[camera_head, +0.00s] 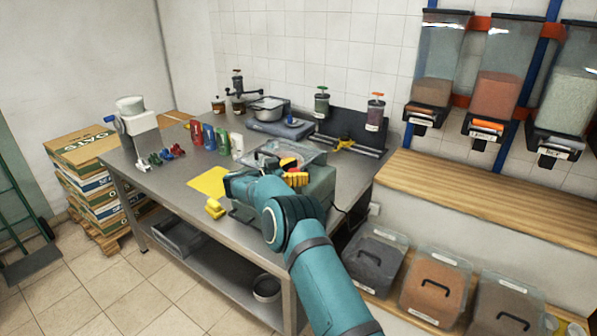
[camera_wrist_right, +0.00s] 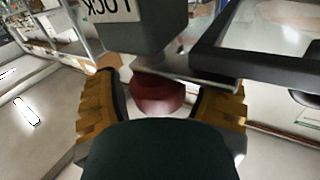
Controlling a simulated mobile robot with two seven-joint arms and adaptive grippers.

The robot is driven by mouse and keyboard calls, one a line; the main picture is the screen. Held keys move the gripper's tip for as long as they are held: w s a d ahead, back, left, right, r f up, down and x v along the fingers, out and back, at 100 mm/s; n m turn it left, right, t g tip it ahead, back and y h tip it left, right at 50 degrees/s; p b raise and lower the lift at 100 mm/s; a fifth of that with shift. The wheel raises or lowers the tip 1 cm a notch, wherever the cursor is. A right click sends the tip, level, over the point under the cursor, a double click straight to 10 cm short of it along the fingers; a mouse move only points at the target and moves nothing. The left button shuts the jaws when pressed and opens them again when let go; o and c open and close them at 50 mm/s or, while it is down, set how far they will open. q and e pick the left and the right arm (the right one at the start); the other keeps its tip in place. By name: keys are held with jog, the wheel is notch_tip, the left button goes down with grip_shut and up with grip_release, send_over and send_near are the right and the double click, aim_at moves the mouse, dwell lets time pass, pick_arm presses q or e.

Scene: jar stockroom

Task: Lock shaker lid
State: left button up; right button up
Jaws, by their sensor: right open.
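The shaker (camera_head: 318,188) is a grey-green machine near the front right of the steel table, with a clear lid (camera_head: 300,152) on top. In the right wrist view the lid's dark frame (camera_wrist_right: 230,68) looks flat, and its clear panel fills the upper right. A dark block (camera_wrist_right: 145,32) bears a label ending in "OCK", seen upside down. Below it is a round red knob (camera_wrist_right: 157,93). My right gripper (camera_wrist_right: 160,103) is open, with one yellow finger on each side of the knob and gaps between. In the head view my right gripper (camera_head: 294,180) partly hides the shaker. My left gripper is not seen.
A yellow mat (camera_head: 208,183) and a yellow object (camera_head: 214,208) lie left of my right arm. Coloured bottles (camera_head: 209,137), small clips and a grey balance (camera_head: 282,127) stand behind. Lidded bins (camera_head: 437,283) sit on the right. The table's front left is clear.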

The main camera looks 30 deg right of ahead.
jog(key=w+a, duration=0.1)
jog(key=a, duration=1.1)
jog(key=shift+w, duration=0.4)
jog(key=w+a+f+n+t+y, duration=0.25)
jog(key=w+f+n+t, duration=0.25)
jog(key=f+n+t, duration=0.65)
jog(key=s+a+f+n+t+y, duration=0.3)
jog(key=s+a+f+y, duration=0.2)
jog(key=a+f+y, duration=0.3)
jog(key=s+a+f+n+g+y, duration=0.1)
jog(key=s+a+f+g+y, duration=0.2)
jog(key=s, duration=0.4)
jog(key=s+a+f+n+y, duration=0.1)
jog(key=s+a+f+y, duration=0.25)
jog(key=s, duration=0.25)
jog(key=s+a+f+g+y, duration=0.1)
jog(key=s+a+g+y, duration=0.1)
jog(key=s, duration=0.9)
jog(key=s+a+f+n+g+y, duration=0.1)
jog(key=s+a+g, duration=0.3)
jog(key=s, duration=0.8)
jog(key=shift+f+g+y, duration=0.25)
jog(key=shift+g+y, duration=0.3)
jog(key=shift+y, duration=0.25)
